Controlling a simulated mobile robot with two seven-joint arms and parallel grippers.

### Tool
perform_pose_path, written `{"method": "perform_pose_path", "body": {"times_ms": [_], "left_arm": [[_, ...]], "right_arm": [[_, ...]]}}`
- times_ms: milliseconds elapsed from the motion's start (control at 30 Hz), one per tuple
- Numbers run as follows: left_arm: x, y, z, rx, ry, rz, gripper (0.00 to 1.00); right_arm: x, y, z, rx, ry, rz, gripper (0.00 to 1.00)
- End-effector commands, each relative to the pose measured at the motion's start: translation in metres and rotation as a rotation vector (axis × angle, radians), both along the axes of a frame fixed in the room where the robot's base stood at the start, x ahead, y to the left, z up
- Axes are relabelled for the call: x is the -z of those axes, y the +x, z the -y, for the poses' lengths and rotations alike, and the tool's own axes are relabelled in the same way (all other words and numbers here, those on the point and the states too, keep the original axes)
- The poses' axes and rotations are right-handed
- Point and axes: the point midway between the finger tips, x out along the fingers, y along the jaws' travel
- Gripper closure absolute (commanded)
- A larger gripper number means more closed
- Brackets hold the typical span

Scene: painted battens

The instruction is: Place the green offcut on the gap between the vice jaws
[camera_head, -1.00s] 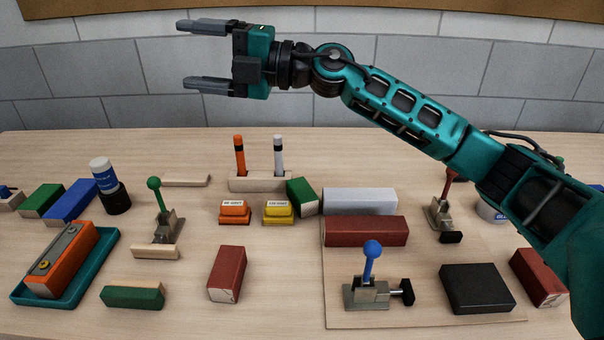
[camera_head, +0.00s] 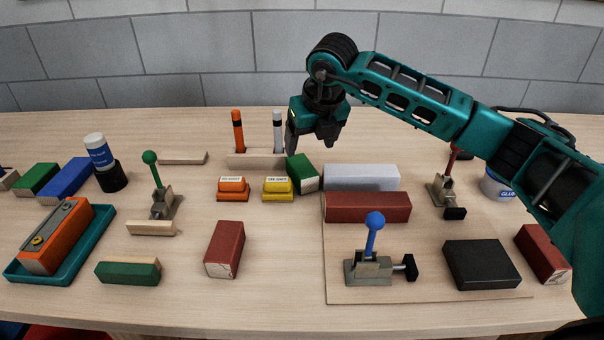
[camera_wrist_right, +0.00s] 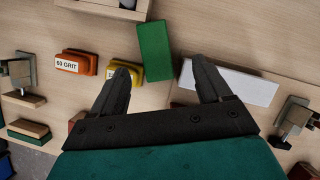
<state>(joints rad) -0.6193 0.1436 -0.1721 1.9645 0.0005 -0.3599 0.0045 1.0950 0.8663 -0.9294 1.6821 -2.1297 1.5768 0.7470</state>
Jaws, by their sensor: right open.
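A short green block (camera_head: 302,172) stands at the back middle of the bench, left of a pale grey batten. My right gripper (camera_head: 311,148) points down just above and behind it, open and empty. In the right wrist view the green block (camera_wrist_right: 155,50) shows ahead of and between the spread fingers (camera_wrist_right: 160,66), not gripped. Metal fixtures with upright levers stand on the bench: one green-knobbed (camera_head: 160,205), one blue-knobbed (camera_head: 369,268), one red-knobbed (camera_head: 443,190). I cannot tell which holds the vice jaws' gap. Other green blocks lie front left (camera_head: 128,272) and far left (camera_head: 36,179). My left gripper is out of view.
A pale grey batten (camera_head: 361,178) and a dark red one (camera_head: 367,208) lie close right of the green block. A marker holder (camera_head: 254,160), an orange sanding block (camera_head: 233,190) and a yellow one (camera_head: 277,189) crowd its left.

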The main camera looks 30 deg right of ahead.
Motion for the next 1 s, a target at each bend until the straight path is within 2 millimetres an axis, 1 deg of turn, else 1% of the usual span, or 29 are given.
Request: {"method": "perform_pose_path", "body": {"times_ms": [33, 100, 200, 367, 433, 633, 800, 1000], "left_arm": [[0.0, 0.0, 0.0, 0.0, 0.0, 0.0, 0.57], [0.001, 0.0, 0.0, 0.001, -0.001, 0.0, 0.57], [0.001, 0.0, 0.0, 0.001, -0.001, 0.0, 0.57], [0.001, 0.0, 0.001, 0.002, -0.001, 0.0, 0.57], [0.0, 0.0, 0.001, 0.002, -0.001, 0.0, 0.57], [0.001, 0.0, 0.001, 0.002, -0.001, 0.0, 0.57], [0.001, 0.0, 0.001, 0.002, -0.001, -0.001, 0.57], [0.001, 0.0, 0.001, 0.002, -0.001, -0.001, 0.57]], "right_arm": [[0.012, 0.004, 0.0, 0.0, 0.0, -0.004, 0.22], [0.022, 0.008, 0.0, 0.001, 0.002, -0.003, 0.22], [0.034, 0.014, 0.001, 0.0, 0.002, -0.001, 0.22], [0.043, 0.018, 0.0, -0.002, 0.002, -0.001, 0.22], [0.05, 0.021, -0.001, -0.001, 0.003, -0.002, 0.22], [0.079, 0.033, -0.004, 0.0, 0.003, -0.003, 0.22], [0.088, 0.038, -0.003, -0.001, 0.003, 0.0, 0.22], [0.088, 0.038, -0.003, -0.001, 0.003, 0.001, 0.22]]}}
